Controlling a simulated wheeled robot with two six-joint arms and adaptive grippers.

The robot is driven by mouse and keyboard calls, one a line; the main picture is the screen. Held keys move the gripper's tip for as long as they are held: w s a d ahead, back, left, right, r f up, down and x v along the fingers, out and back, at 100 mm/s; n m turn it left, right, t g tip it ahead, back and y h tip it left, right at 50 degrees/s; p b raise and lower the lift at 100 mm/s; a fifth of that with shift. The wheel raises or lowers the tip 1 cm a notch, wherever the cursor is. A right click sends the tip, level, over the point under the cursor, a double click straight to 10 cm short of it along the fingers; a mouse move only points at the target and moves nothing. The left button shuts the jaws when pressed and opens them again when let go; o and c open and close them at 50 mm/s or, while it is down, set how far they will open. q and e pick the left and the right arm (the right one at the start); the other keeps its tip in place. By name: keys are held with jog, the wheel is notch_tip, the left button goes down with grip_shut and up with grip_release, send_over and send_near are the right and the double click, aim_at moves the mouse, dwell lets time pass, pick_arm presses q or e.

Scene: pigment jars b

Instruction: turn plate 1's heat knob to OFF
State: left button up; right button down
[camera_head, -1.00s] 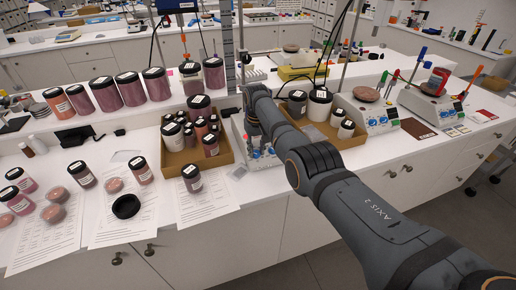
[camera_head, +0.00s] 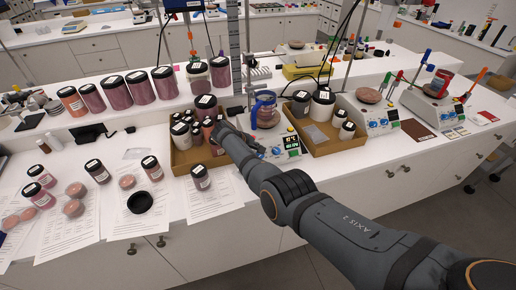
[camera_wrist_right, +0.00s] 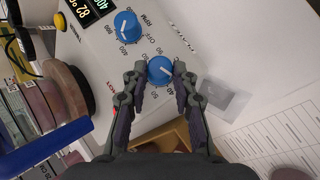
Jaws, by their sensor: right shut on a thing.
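In the right wrist view a blue knob (camera_wrist_right: 160,70) with a white pointer line sits on the white panel between my fingertips. My right gripper (camera_wrist_right: 160,73) is shut on this knob. Printed numbers and an OFF mark ring it; which one the pointer meets is hard to read. A second blue knob (camera_wrist_right: 124,26), marked RPM, sits above and to the left, beside a lit display (camera_wrist_right: 86,10). My left gripper is not in view.
Two more hotplates (camera_head: 376,118) (camera_head: 433,102) stand farther right. Papers (camera_head: 213,197) and loose jars cover the left counter.

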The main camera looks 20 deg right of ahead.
jog(key=shift+s+a+f+n+t+h+p, duration=0.15)
jog(key=shift+n+t+h+p, duration=0.2)
jog(key=shift+n, duration=0.25)
jog(key=shift+s+f+n+t+h+p, duration=0.1)
jog(key=shift+n+t+h+p, duration=0.15)
jog(key=shift+n+t+p, duration=0.25)
jog(key=shift+f+n, duration=0.1)
jog(key=shift+n, duration=0.2)
jog(key=c, duration=1.1)
grip_release()
jog(key=shift+o, duration=0.2)
jog(key=shift+w, duration=0.1)
